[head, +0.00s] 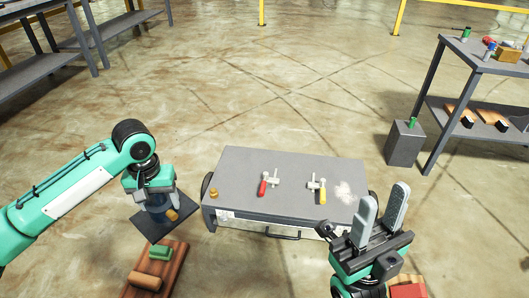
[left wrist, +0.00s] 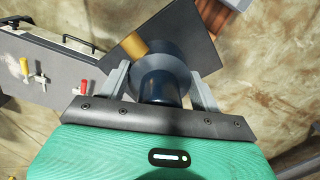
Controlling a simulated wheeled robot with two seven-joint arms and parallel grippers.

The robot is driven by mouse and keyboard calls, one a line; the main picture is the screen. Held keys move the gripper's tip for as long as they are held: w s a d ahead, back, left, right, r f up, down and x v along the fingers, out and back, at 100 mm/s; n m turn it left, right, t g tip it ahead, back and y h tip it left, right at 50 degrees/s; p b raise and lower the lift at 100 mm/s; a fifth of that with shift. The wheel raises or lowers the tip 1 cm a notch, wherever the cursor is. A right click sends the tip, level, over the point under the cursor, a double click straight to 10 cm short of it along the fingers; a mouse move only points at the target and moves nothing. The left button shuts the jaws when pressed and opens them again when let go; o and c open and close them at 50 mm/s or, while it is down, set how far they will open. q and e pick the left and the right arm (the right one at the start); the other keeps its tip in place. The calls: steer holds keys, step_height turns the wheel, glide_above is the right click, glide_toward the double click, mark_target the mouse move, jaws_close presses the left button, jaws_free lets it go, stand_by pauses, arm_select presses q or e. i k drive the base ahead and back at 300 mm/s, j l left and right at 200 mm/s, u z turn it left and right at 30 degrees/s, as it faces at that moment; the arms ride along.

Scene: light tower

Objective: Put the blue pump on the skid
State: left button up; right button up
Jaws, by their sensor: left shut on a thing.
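The blue pump (head: 158,213) is a dark blue cylinder with a brass stub and a dark square base plate. My left gripper (head: 155,196) is shut on it and holds it left of the skid, seemingly above the floor. In the left wrist view the pump (left wrist: 165,82) sits between the two fingers, its plate (left wrist: 190,30) tilted in the picture. The grey skid (head: 290,165) stands in the middle, with a red-handled clamp (head: 263,187) and a yellow-handled clamp (head: 322,194) on top. My right gripper (head: 381,208) is open and empty at the skid's front right.
A brass fitting (head: 213,193) sits at the skid's left edge, and a pale patch (head: 343,192) marks its right part. A wooden pallet (head: 172,272) with green and brown pieces lies below the pump. A grey box (head: 404,145) and a shelf table (head: 440,105) stand at right.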

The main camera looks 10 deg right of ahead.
mark_target(240, 163)
steer(key=i+z, duration=0.3)
steer(key=i, duration=0.4)
steer(key=i+z, duration=0.3)
steer(key=i, duration=0.4)
